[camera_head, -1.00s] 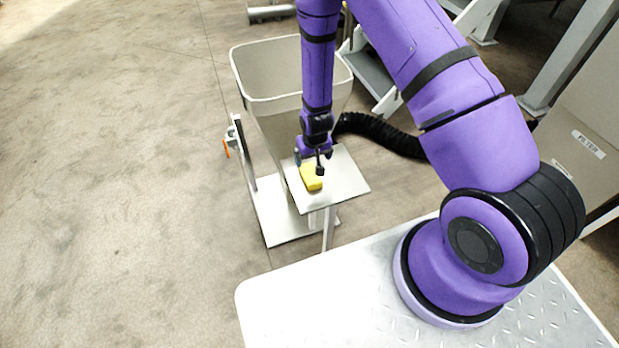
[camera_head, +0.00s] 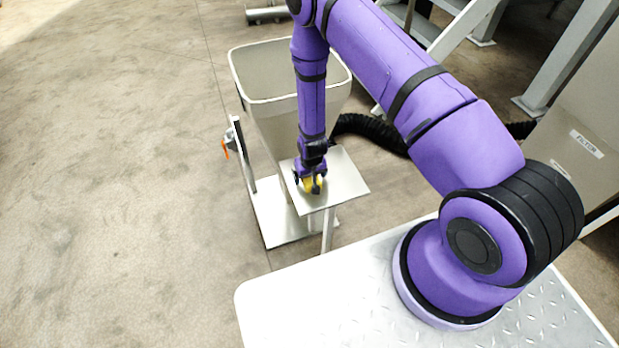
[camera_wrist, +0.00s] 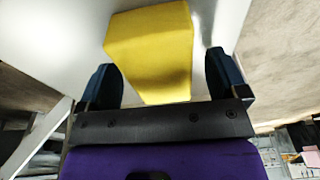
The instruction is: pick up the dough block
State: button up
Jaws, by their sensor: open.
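The yellow dough block (camera_wrist: 155,45) lies on a small pale metal plate (camera_head: 347,183) beside the hopper. In the head view the block (camera_head: 314,185) is mostly hidden behind my gripper (camera_head: 311,186). In the wrist view my gripper (camera_wrist: 165,80) is open, with one dark finger on each side of the block's near end. Gaps show between the block and both fingers, the wider one on the right. The block's far end reaches beyond the fingertips.
A grey open-topped hopper (camera_head: 262,85) stands right behind the plate on a low metal base (camera_head: 290,228). A black corrugated hose (camera_head: 375,130) runs to the right behind it. An orange-handled part (camera_head: 225,148) sits at its left. The floor on the left is clear.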

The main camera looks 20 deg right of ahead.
jog(key=shift+f, duration=0.15)
jog(key=c, duration=1.2)
jog(key=shift+o, duration=0.2)
jog(key=shift+r, duration=0.85)
notch_tip(320, 180, up, 2)
jog(key=shift+r, duration=0.1)
jog(key=s+d+r, duration=0.1)
jog(key=s+d, duration=0.1)
jog(key=s, duration=1.4)
jog(key=shift+w+r, duration=0.1)
